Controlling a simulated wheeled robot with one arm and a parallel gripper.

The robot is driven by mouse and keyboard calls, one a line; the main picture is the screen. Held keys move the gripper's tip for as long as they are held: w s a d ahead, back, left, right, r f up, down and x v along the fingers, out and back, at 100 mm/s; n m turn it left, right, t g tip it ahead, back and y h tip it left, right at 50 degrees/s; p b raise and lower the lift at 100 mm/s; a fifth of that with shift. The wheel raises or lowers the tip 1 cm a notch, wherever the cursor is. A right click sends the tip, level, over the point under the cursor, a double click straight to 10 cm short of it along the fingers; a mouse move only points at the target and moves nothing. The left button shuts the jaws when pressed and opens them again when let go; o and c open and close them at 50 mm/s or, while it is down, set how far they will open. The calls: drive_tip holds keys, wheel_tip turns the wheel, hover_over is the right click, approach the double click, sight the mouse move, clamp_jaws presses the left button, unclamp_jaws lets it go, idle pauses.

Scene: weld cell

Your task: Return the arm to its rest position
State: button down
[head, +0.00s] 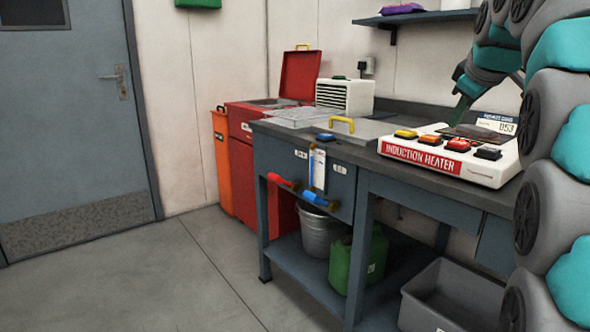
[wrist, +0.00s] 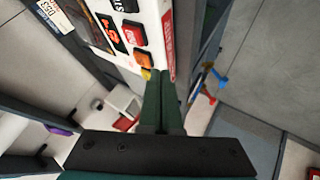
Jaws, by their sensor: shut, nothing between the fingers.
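My arm fills the right side of the head view, a chain of grey and teal links that curves up and bends over the bench. My gripper (wrist: 162,76) shows in the wrist view as two dark green fingers lying together, with nothing between them. In the head view its dark green end (head: 461,108) points down over the back part of the white induction heater (head: 455,174). Part of the heater is hidden behind my arm. In the wrist view the heater's button panel (wrist: 128,35) lies beyond the fingertips. I cannot tell the exact gap between fingers and heater.
The workbench (head: 380,168) also carries a tray with a yellow handle (head: 341,124) and a white vented unit (head: 345,96). A shelf (head: 420,17) hangs above. A grey bin (head: 450,295) stands below. The floor (head: 150,275) at left is clear, before a door (head: 70,110).

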drive_tip(key=s+a+f+m+g+y, duration=0.1)
drive_tip(key=s+a+f+g, duration=0.1)
drive_tip(key=s+a+f, duration=0.4)
drive_tip(key=s+a+f+m+g, duration=0.1)
drive_tip(key=s+f+m, duration=0.15)
drive_tip(key=f, duration=0.55)
drive_tip(key=s+a+f+m+g+y, duration=0.1)
drive_tip(key=s+a+f+g, duration=0.1)
drive_tip(key=s+a+f, duration=0.4)
drive_tip(key=s+a+f+m+g, duration=0.1)
drive_tip(key=s+a+f+g, duration=0.1)
drive_tip(key=s+f, duration=0.8)
drive_tip(key=s+a+f+m+g, duration=0.1)
drive_tip(key=s+a+f+g, duration=0.1)
drive_tip(key=s+f, duration=0.8)
drive_tip(key=s+g, duration=0.1)
drive_tip(key=s, duration=0.3)
drive_tip(key=shift+s+f+g, duration=0.2)
drive_tip(key=shift+s+g, duration=0.1)
drive_tip(key=shift+s, duration=0.1)
idle(3.2)
